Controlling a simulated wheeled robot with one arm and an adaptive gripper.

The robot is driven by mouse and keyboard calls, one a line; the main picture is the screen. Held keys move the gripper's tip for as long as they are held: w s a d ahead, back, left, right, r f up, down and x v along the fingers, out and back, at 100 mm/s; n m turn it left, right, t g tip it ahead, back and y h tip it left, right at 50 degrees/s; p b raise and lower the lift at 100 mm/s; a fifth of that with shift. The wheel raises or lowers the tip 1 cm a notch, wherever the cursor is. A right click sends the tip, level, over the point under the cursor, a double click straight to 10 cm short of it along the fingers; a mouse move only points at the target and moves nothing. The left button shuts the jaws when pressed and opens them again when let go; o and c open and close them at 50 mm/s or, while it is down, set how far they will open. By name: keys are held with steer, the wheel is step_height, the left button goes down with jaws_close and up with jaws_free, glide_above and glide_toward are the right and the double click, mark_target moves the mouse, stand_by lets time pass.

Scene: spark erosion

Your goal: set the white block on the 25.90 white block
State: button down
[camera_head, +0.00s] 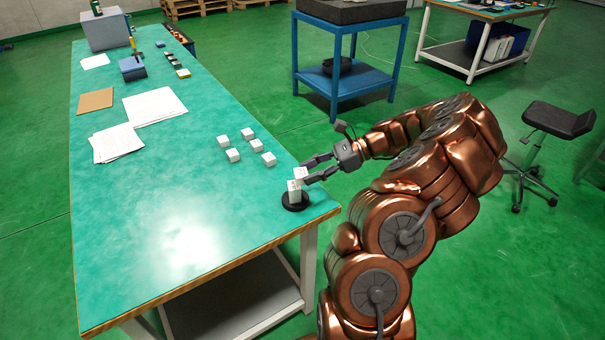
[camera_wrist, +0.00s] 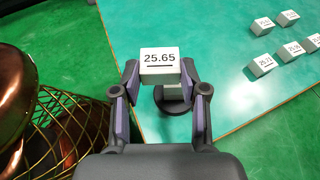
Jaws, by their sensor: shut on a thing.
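My gripper (camera_head: 318,170) is shut on a white block (camera_head: 301,173) near the right edge of the bench. In the wrist view this block (camera_wrist: 160,58) sits between the fingertips (camera_wrist: 160,78) and its label reads 25.65.
Several loose white blocks (camera_head: 268,159) stand on the green bench top (camera_head: 150,200), left of and behind the base. Papers (camera_head: 153,106), a brown sheet (camera_head: 96,101) and a grey box (camera_head: 104,29) lie farther back. The near bench top is clear.

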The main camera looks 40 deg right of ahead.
steer(key=shift+w+a+f+p, duration=0.15)
steer(key=shift+w+f+p, duration=0.1)
steer(key=shift+w+f, duration=0.6)
steer(key=shift+w+a+f+p, duration=0.15)
steer(key=shift+w+f+p, duration=0.1)
steer(key=shift+w+f, duration=0.6)
steer(key=shift+s+f, duration=0.2)
steer(key=shift+f, duration=0.05)
steer(key=c, duration=0.6)
jaws_free()
steer(key=shift+r, duration=0.1)
